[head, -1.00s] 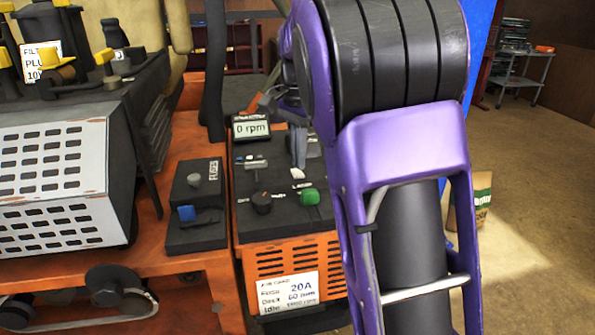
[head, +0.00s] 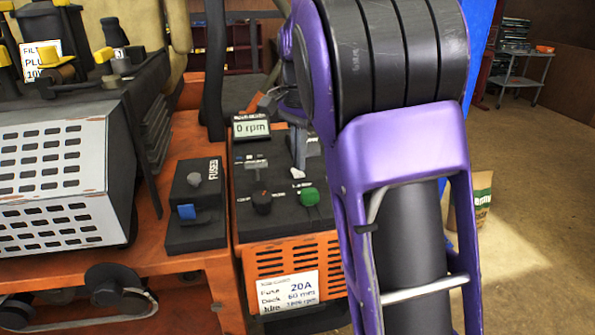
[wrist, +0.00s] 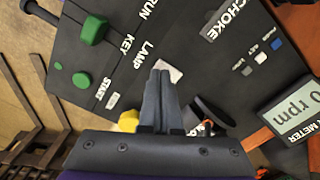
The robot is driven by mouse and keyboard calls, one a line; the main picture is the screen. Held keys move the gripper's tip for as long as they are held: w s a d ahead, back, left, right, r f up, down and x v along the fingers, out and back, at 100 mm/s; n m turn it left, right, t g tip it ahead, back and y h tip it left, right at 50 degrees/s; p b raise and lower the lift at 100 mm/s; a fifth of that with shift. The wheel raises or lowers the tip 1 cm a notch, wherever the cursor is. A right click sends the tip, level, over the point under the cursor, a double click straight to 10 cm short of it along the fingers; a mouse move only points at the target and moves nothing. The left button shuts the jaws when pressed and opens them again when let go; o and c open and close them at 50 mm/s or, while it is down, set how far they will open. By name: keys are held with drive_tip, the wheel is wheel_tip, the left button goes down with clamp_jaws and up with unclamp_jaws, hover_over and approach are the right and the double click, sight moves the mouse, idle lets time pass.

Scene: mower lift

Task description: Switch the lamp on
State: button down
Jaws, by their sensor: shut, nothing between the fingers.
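The lamp switch, a small white rocker (head: 297,173), sits on the black control panel (head: 250,222). In the wrist view the white rocker (wrist: 171,69) lies beside the word LAMP, just past the fingertips. My gripper (wrist: 163,68) is shut, with its grey fingers pressed together and nothing between them. The fingertips overlap the rocker's edge in the picture; I cannot tell whether they touch it. In the head view my gripper (head: 300,165) points down right above the switch, partly hidden by my purple arm. The rocker's tilt is too small to read.
Close by are a green key knob (head: 309,196), a dark red-marked knob (head: 262,202) and a display reading 0 rpm (head: 252,127). A fuse box (head: 195,232) with a blue piece stands left. The choke lever (wrist: 213,20) is near the fingers in the wrist view.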

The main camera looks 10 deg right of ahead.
sight(299, 174)
drive_tip(key=shift+f+b, duration=0.4)
drive_tip(key=shift+f, duration=0.45)
idle(0.3)
drive_tip(key=shift+r+p, duration=1.95)
drive_tip(key=shift+r, duration=1.6)
